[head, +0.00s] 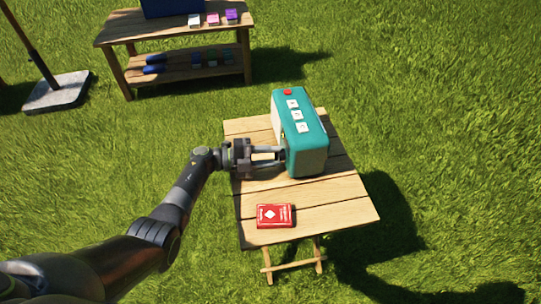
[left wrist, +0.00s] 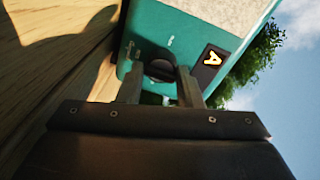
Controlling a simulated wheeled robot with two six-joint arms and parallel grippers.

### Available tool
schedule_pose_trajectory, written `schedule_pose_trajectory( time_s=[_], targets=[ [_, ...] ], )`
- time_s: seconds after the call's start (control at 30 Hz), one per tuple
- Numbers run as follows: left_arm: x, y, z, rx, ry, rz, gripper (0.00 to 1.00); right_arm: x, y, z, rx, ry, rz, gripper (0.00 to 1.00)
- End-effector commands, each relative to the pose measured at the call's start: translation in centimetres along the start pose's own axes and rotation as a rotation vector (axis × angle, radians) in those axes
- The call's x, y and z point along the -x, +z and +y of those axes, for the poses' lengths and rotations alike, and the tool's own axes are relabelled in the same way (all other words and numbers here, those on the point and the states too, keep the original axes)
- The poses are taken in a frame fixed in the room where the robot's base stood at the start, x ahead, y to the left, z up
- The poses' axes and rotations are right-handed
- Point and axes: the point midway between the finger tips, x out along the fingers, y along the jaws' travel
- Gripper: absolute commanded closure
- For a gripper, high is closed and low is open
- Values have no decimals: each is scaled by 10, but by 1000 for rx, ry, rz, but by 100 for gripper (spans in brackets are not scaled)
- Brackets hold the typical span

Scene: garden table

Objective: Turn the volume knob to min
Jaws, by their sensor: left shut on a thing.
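A teal radio (head: 305,150) stands on the small wooden table (head: 340,205), with white buttons and a red button on its top. My left gripper (head: 283,152) reaches in from the left to the radio's left-facing side. In the left wrist view the dark round volume knob (left wrist: 160,69) sits on the teal face (left wrist: 150,25), between the fingertips of my left gripper (left wrist: 163,75). The gripper is shut on the knob. A small display (left wrist: 210,60) beside it shows a glowing orange mark. The knob is hidden in the head view. My right gripper is not in view.
A red card box (head: 275,216) lies near the front of the table. A wooden shelf bench (head: 125,33) with small coloured items stands at the back left on the grass. A grey stand base (head: 58,92) is at the far left.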

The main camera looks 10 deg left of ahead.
Motion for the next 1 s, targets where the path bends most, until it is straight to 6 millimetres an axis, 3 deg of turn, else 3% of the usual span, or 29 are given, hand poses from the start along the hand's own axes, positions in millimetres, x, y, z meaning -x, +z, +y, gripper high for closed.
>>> schedule_pose_trajectory(
  time_s=[0.03,0.17,0.43,0.57,0.77,1.0],
  targets=[
    [0,0,-1,0,-1,-1,64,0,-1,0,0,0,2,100],
    [0,0,-1,0,0,0,47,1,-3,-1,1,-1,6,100],
    [1,0,0,-1,0,0,47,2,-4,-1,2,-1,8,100],
    [10,0,0,-1,1,-2,47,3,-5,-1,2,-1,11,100],
    [50,1,1,-1,4,-3,47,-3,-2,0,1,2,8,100],
    [110,1,1,0,3,-4,47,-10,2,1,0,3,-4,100]
  ],
)
